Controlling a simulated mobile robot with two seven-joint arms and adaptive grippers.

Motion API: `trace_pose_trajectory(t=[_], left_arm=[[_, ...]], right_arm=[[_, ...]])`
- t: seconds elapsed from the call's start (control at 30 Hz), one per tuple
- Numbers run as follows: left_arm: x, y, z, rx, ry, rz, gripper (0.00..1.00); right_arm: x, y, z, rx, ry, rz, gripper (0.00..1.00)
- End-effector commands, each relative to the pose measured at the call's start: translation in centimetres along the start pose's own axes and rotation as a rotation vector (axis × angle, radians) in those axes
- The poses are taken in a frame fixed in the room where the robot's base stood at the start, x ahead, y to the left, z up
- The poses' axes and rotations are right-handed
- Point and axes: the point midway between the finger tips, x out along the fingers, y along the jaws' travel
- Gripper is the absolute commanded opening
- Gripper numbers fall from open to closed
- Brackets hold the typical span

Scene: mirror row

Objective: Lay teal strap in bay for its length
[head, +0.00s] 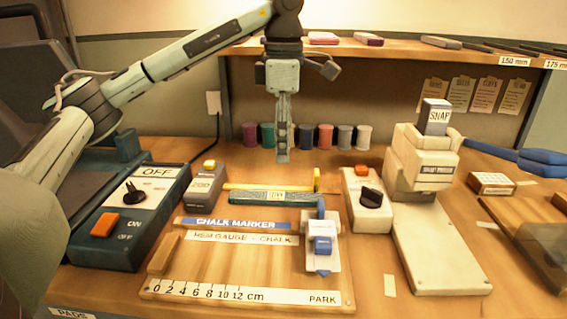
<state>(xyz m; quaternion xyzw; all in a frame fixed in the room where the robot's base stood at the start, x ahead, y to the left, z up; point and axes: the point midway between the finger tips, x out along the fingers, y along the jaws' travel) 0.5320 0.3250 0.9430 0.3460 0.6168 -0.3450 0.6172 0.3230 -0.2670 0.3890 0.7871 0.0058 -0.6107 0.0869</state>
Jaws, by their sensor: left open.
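A flat teal bar-like piece (272,198) with a small pale label lies on the bench just in front of a yellow rule; it looks like the teal strap. My left gripper (283,158) points straight down above and behind it, apart from it and holding nothing visible; its fingers are seen nearly edge-on. Bays run along the raised shelf (410,55) at the back, with tags reading 150 mm (514,61) and 175 mm (556,65) at the right; any further tags are out of view or hidden. My right gripper is not in view.
Several thread spools (307,136) stand under the shelf. A hem gauge board (240,288) with a blue slider (322,245) fills the front. A teal switch box (131,225) stands left, a cream snap press (422,160) right.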

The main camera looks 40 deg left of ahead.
Motion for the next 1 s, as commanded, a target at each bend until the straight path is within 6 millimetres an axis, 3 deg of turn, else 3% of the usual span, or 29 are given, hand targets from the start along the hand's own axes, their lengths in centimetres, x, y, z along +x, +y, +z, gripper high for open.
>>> trace_pose_trajectory(t=[0.07,0.17,0.4,0.53,1.0], left_arm=[[-0.8,0.0,0.0,0.000,0.000,0.000,0.53],[-0.5,0.0,0.4,0.001,0.000,-0.002,0.55],[2.9,0.0,3.7,0.002,0.000,-0.002,0.55],[3.8,0.0,4.5,0.000,0.001,-0.003,0.55],[9.5,-0.1,4.0,-0.001,0.003,-0.004,0.55]], right_arm=[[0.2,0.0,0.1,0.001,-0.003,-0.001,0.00],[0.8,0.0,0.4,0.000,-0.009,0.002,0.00],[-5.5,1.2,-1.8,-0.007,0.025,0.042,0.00],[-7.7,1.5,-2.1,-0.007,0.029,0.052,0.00],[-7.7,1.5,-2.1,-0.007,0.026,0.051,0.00]])
